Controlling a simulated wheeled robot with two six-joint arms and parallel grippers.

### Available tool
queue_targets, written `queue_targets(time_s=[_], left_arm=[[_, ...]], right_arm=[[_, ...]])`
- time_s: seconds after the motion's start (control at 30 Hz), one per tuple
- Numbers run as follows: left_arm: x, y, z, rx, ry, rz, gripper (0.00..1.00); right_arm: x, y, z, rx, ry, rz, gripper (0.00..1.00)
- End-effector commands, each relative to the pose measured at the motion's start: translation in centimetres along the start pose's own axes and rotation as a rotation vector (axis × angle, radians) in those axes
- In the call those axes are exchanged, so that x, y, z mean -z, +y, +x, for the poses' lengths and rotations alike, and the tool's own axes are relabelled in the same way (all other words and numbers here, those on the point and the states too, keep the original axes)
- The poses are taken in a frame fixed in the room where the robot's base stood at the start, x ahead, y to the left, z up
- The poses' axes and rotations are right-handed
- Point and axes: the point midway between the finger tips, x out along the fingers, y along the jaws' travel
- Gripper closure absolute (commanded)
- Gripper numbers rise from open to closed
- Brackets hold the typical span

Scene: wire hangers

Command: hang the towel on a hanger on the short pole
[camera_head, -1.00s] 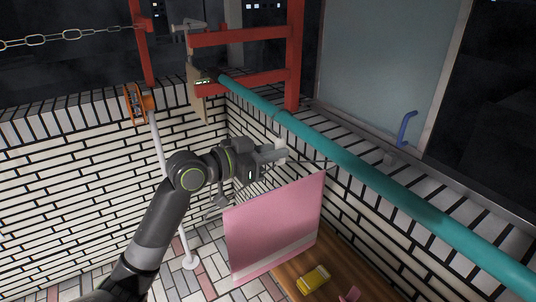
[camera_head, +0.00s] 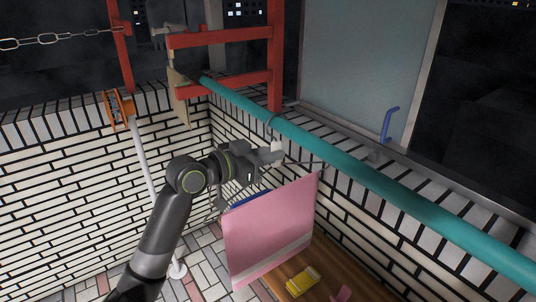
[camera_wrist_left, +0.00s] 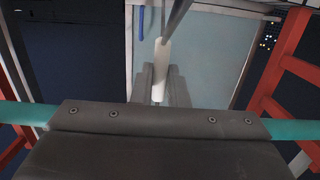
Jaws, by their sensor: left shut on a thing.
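The pink towel (camera_head: 270,232) hangs flat from a wire hanger (camera_head: 300,163), below the teal pole (camera_head: 345,165). My left gripper (camera_head: 267,156) is shut on the white neck of the hanger (camera_head: 278,148), just in front of and below the pole. The hanger's hook (camera_head: 270,121) shows at the pole and seems to curve over it; I cannot tell if it touches. In the left wrist view the white neck (camera_wrist_left: 161,72) stands between the two dark fingers, with a metal rod above it. My right gripper is not in view.
A red frame (camera_head: 220,37) stands by the pole's far end. A white upright post (camera_head: 147,170) stands left. A wooden surface (camera_head: 350,270) below holds a yellow object (camera_head: 302,282). A chain (camera_head: 60,38) hangs at upper left. A glass panel with a blue handle (camera_head: 390,124) stands behind the pole.

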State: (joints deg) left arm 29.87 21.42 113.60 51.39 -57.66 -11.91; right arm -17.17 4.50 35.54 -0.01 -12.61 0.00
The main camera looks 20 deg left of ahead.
Motion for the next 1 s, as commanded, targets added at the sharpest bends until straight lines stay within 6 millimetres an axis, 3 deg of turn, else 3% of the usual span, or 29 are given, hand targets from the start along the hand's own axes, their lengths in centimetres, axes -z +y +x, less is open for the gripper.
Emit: queue_targets(time_s=[0.43, 0.47, 0.63, 1.0], left_arm=[[0.06, 0.02, 0.04, 0.0, 0.002, 0.001, 1.0], [0.05, 0.02, 0.04, 0.0, 0.002, 0.001, 0.84], [0.03, 0.01, 0.03, 0.0, 0.001, 0.001, 0.62], [-0.12, -0.08, -0.35, 0.002, -0.001, 0.002, 0.61]], right_arm=[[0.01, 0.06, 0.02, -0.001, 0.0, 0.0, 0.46], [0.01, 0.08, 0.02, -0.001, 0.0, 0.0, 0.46], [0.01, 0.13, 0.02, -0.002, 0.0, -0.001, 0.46], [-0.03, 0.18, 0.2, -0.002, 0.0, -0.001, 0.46]])
